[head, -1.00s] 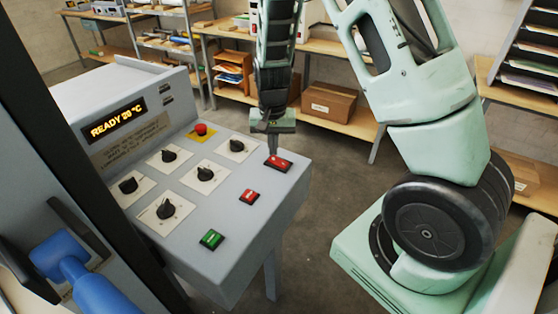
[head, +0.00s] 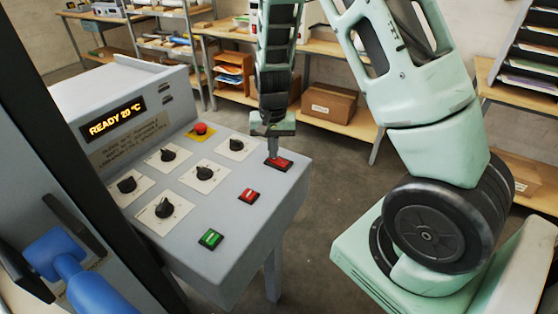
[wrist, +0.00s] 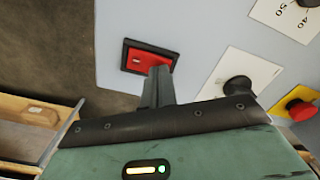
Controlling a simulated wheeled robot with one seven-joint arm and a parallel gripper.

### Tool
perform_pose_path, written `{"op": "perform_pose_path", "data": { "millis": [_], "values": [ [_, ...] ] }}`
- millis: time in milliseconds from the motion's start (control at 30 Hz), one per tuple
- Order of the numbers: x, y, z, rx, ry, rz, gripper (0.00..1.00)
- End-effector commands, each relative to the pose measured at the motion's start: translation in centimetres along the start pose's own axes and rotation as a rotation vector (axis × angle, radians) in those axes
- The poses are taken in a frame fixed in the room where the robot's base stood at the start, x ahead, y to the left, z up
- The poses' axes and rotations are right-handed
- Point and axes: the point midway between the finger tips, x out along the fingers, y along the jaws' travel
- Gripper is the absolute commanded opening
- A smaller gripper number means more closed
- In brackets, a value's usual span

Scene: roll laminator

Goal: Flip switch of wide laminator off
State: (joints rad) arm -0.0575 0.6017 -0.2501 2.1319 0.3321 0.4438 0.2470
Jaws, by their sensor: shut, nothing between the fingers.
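The laminator's grey control panel (head: 215,225) has a red rocker switch (head: 279,164) in a dark frame at its far right corner. My gripper (head: 273,156) is shut and points down at this switch, with its tips at or just above the red rocker. In the wrist view the switch (wrist: 138,60) lies just beyond the fingertips (wrist: 160,70), which cover one end of it. I cannot tell for sure whether they touch. A display (head: 113,118) reads READY 20 °C.
Several black knobs (head: 204,173), a red emergency button (head: 201,128), a second red button (head: 249,195) and a green button (head: 211,238) share the panel. Shelves and a wooden bench with a cardboard box (head: 329,103) stand behind. The floor right of the panel is clear.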

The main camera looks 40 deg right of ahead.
Motion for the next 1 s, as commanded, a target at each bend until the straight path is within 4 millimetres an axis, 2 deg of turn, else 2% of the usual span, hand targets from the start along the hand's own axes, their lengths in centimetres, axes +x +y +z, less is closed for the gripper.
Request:
{"op": "perform_pose_path", "data": {
  "millis": [467,1000],
  "values": [
    [0.4,0.0,0.0,0.000,-0.001,0.000,0.00],
    [-3.5,0.0,0.0,0.000,0.000,0.000,0.00]
  ]
}}
